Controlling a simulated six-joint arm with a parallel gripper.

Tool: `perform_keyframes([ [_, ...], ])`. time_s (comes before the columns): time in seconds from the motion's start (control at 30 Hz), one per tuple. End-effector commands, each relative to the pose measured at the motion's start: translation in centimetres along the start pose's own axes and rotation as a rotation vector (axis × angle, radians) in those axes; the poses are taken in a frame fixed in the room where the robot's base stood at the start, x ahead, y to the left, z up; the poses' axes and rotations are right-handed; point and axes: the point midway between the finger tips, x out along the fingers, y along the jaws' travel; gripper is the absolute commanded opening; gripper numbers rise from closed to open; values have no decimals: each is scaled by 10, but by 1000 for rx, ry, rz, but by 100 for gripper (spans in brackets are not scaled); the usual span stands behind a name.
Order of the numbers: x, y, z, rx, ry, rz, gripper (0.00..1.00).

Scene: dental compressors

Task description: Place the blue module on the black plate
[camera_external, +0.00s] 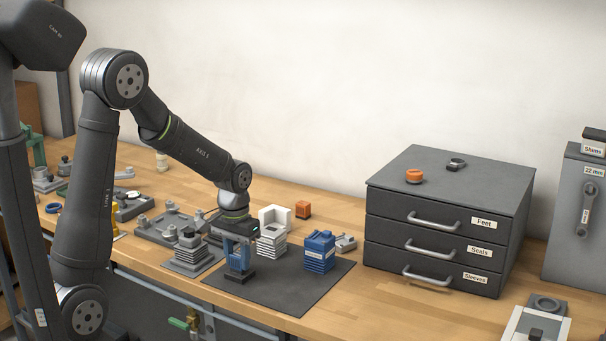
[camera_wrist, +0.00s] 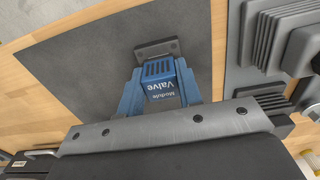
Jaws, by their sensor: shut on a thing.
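A blue module (camera_wrist: 160,86), labelled "Valve Module" and with slots in one end, is between the fingers of my gripper (camera_wrist: 160,92). In the external view my gripper (camera_external: 239,257) points down and is shut on the blue module (camera_external: 239,262). The small black plate (camera_external: 240,278) is directly below the module, on a dark mat. In the wrist view the black plate (camera_wrist: 157,48) shows just beyond the slotted end, with holes in it. Part of the plate is hidden by the module. I cannot tell whether the module touches it.
The dark mat (camera_external: 295,297) has free room at its front right. A blue finned block (camera_external: 319,253) and a white finned block (camera_external: 272,232) stand close on the right. A grey finned block (camera_external: 190,252) is on the left. A drawer cabinet (camera_external: 448,215) stands at the right.

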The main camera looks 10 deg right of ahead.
Motion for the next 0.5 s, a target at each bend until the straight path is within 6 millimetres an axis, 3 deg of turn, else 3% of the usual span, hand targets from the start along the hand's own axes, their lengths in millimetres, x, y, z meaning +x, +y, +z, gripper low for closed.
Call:
perform_keyframes([
  [0.17,4,0,0,0,-1,0,9],
  [0.2,3,0,0,0,0,0,40],
  [0.27,3,0,0,0,0,0,52],
  [0.5,3,0,0,0,0,0,54],
])
